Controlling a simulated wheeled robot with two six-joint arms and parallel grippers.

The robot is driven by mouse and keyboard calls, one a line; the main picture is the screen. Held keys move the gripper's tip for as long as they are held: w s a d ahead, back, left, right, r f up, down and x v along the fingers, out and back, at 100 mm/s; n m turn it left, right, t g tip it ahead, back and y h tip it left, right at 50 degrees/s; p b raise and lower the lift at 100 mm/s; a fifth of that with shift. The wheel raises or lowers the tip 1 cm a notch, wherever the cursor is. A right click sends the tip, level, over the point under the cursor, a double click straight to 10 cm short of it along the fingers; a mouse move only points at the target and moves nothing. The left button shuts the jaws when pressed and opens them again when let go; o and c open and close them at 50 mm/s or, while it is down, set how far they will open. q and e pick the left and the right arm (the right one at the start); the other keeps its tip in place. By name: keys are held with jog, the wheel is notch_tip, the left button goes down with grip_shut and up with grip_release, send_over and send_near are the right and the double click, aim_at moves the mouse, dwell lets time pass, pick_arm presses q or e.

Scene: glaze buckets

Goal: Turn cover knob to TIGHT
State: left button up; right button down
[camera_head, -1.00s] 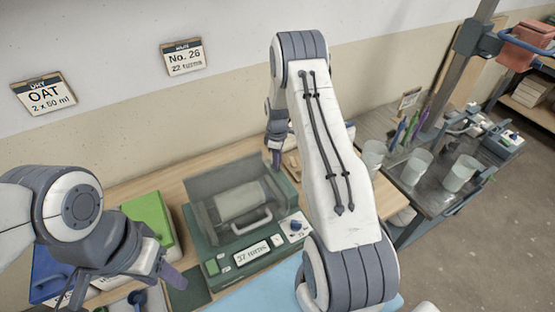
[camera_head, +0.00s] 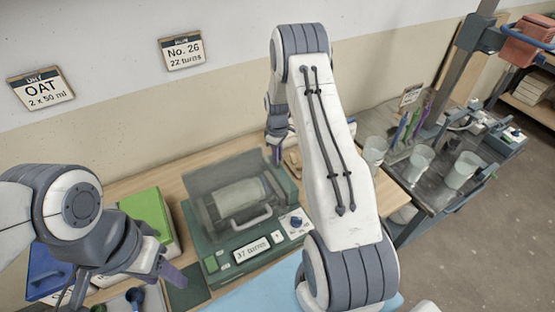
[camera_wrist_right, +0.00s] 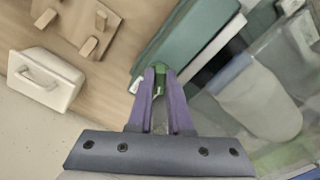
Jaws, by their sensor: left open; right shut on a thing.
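The green machine (camera_head: 222,262) stands on the wooden bench with a clear cover (camera_head: 215,175) over a pale jar (camera_head: 238,196) lying on its side. Its front shows a "37 turns" display (camera_head: 251,248) and a blue dial (camera_head: 296,222). My right gripper (camera_head: 276,154) is at the machine's back right corner. In the right wrist view its purple fingers (camera_wrist_right: 161,80) are shut on a small green knob (camera_wrist_right: 159,83), mostly hidden between them. I cannot read its setting. My left gripper (camera_head: 168,272) is open and empty, left of the machine.
A green box (camera_head: 148,216) and a blue bin (camera_head: 48,272) stand left of the machine. Several clear beakers (camera_head: 420,160) stand on the right cart. In the right wrist view, a white block with a handle (camera_wrist_right: 45,80) and wooden pegs (camera_wrist_right: 97,32) are near the fingers.

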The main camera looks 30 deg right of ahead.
jog(key=m+b, duration=0.1)
jog(key=m, duration=0.2)
jog(key=shift+a+b, duration=0.1)
jog(key=shift+b, duration=0.2)
jog(key=shift+a+m+b, duration=0.1)
jog(key=shift+m+b, duration=0.45)
jog(key=shift+m, duration=1.15)
jog(key=shift+r, duration=0.1)
jog(key=c, duration=1.1)
grip_release()
